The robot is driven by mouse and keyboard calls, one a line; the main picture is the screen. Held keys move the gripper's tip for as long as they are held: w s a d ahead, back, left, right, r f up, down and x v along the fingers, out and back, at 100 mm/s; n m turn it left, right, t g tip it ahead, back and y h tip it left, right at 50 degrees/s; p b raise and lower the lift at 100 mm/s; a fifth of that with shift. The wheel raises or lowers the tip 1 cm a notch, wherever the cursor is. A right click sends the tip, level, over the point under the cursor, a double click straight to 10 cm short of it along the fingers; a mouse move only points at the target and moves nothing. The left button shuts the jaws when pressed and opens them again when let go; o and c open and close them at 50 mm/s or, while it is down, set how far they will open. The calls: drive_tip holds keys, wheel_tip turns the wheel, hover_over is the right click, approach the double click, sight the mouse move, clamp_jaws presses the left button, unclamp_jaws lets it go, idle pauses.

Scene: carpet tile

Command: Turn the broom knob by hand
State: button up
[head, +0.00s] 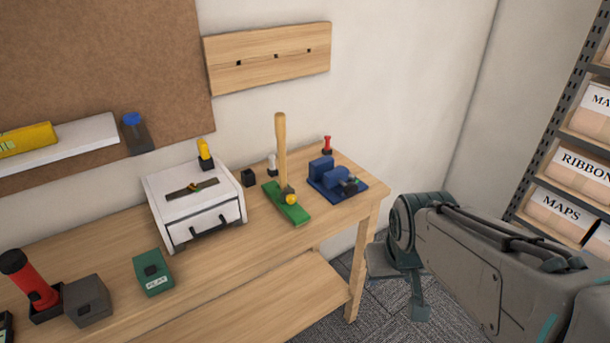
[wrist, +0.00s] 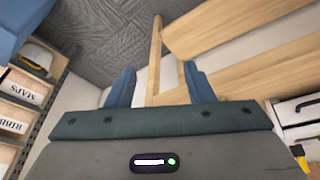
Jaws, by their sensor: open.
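A small broom (head: 280,145) stands on the wooden bench, with an upright wooden handle on a green base (head: 288,203). A round yellow knob (head: 291,198) sits at the foot of the handle. My gripper (head: 395,285) is beyond the bench's right end, lower than the top and apart from the broom. In the wrist view, my gripper (wrist: 160,82) has its two blue fingers spread with nothing held. A wooden bench leg (wrist: 154,60) shows between and beyond them. I cannot make out the broom or its knob in the wrist view.
A blue vise-like device (head: 322,168) stands right of the broom, near the bench's right end. A white box with a drawer (head: 195,205) stands to its left. A shelf rack with boxes (head: 560,210) is at the right. Carpet is open beside the bench.

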drive_tip(key=w+f+n+t, duration=0.2)
drive_tip(key=w+f+n, duration=0.1)
drive_tip(key=w+f, duration=0.5)
drive_tip(key=n+t+y+b, duration=0.2)
drive_tip(key=n+t+y, duration=0.1)
drive_tip(key=t+y, duration=0.7)
approach(293, 201)
drive_tip(key=shift+g+y, duration=0.3)
drive_tip(key=p+x, duration=0.1)
drive_tip(key=x, duration=0.8)
drive_tip(key=shift+w+r+p, duration=0.1)
drive_tip(key=shift+w+p, duration=0.1)
drive_tip(key=shift+p, duration=0.1)
drive_tip(key=c, duration=1)
